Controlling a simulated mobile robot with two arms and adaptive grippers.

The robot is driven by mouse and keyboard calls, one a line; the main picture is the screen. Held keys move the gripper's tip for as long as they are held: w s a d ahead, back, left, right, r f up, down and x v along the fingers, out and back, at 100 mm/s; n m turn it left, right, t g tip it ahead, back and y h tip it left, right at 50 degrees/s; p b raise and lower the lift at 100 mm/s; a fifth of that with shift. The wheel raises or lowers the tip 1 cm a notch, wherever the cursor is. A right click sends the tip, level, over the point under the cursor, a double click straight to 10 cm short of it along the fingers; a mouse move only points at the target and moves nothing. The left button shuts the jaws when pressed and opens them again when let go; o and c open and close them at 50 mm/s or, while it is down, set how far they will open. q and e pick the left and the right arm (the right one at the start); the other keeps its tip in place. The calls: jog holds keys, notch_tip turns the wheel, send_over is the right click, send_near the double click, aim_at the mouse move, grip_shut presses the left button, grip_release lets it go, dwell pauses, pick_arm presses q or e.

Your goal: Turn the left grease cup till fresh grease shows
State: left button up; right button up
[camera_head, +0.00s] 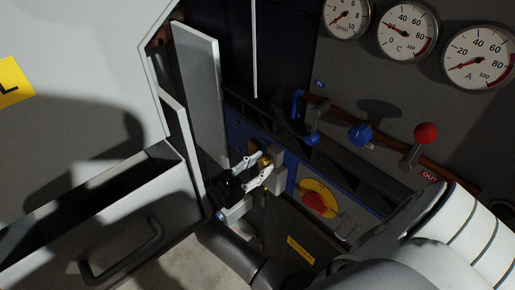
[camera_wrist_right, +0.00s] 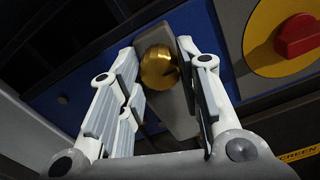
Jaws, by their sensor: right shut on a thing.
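A round brass grease cup (camera_head: 264,162) sits at a grey block (camera_head: 278,168) on the blue panel low in the machine. It also shows in the right wrist view (camera_wrist_right: 158,66), with a dark notch on its right side. It is the only brass cup I can make out. My right gripper (camera_head: 259,167) is shut on it, one finger on each side, as in the right wrist view (camera_wrist_right: 160,58). I cannot make out any grease around the cup. My left gripper is not in view.
A yellow disc with a red rotary switch (camera_head: 318,203) is close to the right of the cup. Levers with blue (camera_head: 361,134) and red (camera_head: 426,134) knobs stand above right, below several gauges (camera_head: 407,30).

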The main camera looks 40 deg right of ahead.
jog(key=m+b, duration=0.1)
jog(key=m, duration=0.2)
jog(key=shift+d+m+b, duration=0.15)
jog(key=shift+m+b, duration=0.55)
jog(key=shift+m, duration=0.3)
jog(key=shift+r+m, duration=0.15)
jog(key=shift+m, duration=0.15)
jog(key=o, duration=0.7)
jog(key=shift+c, duration=0.2)
jog(key=o, duration=0.3)
jog(key=shift+d, duration=0.15)
jog(key=shift+o, duration=0.2)
